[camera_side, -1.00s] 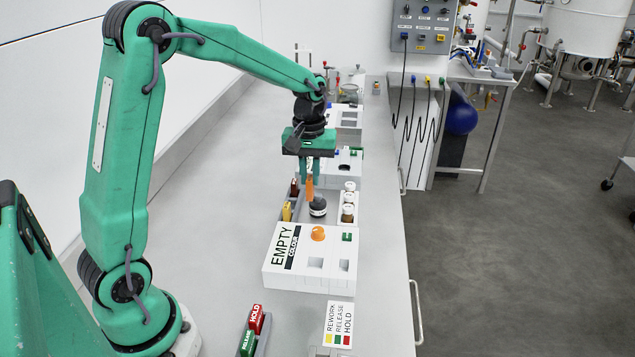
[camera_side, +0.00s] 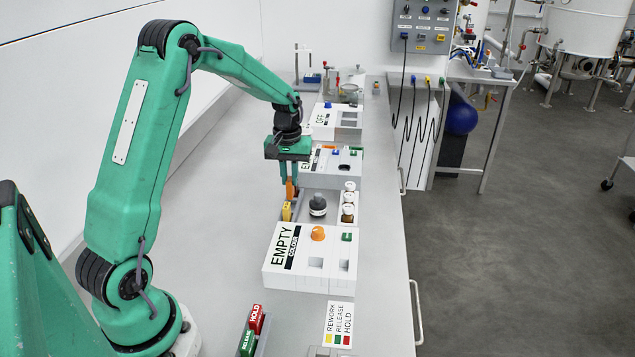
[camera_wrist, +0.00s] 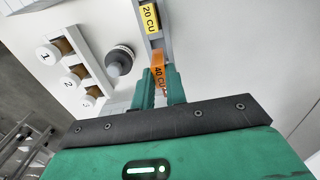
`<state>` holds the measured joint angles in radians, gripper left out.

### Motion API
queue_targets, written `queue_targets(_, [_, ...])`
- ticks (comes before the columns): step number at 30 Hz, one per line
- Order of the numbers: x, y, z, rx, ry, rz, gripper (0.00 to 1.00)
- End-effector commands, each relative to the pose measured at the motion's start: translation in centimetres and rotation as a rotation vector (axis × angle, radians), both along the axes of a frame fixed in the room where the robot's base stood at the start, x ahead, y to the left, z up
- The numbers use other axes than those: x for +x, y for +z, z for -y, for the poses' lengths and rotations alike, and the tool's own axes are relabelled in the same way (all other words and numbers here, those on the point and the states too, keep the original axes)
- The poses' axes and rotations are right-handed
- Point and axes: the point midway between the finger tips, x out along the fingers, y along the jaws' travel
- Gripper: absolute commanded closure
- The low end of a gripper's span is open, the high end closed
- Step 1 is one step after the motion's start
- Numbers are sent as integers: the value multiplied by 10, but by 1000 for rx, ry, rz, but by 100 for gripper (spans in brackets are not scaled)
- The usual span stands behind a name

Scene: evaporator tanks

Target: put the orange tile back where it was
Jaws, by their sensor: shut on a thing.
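My gripper (camera_side: 289,181) is shut on the orange tile (camera_side: 291,189), marked "40 CU" in the wrist view (camera_wrist: 158,72). It holds the tile upright over the narrow grey rack (camera_wrist: 157,46), beyond the yellow tile (camera_side: 287,211) in the side view. The yellow "20 CU" tile (camera_wrist: 150,18) stands in the rack. I cannot tell whether the orange tile's lower end is in the rack or just above it. The far part of the rack is hidden behind my gripper and the held tile.
A dark round-topped weight or knob (camera_side: 318,205) stands right of the rack. A holder with several numbered white-capped jars (camera_side: 348,203) is further right. A white "EMPTY" panel box (camera_side: 310,262) with an orange knob is in front. The bench at left is clear.

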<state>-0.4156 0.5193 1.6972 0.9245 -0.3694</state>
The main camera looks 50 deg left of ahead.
Motion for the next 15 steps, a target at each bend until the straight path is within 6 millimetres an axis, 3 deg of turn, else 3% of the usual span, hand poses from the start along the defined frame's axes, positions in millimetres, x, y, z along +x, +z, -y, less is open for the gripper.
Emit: queue_targets(15, [0, -40, 1, -1, 0, -1, 100])
